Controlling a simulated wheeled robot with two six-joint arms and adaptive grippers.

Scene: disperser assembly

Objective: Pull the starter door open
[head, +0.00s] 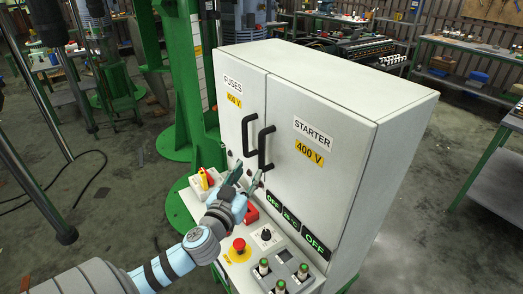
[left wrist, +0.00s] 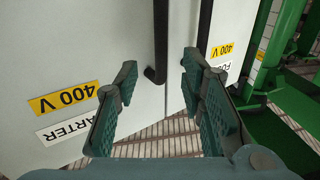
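The starter door (head: 325,125) is the right door of a pale cabinet, marked STARTER and 400 V, and looks shut. It also shows upside down in the left wrist view (left wrist: 70,50). Its black bar handle (head: 263,148) is near its left edge; in the left wrist view the handle (left wrist: 158,45) appears between my fingertips. My left gripper (head: 247,173) is open, just below the handle's lower end. In the left wrist view its two fingers (left wrist: 159,70) are apart with nothing gripped. Whether they touch the handle cannot be told. My right gripper is not in view.
The fuses door (head: 236,115) with its own black handle (head: 248,134) adjoins on the left. Below is a control panel with a red emergency button (head: 239,245) and green-topped knobs (head: 264,266). A green column (head: 190,70) stands behind left. Workbenches stand farther back.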

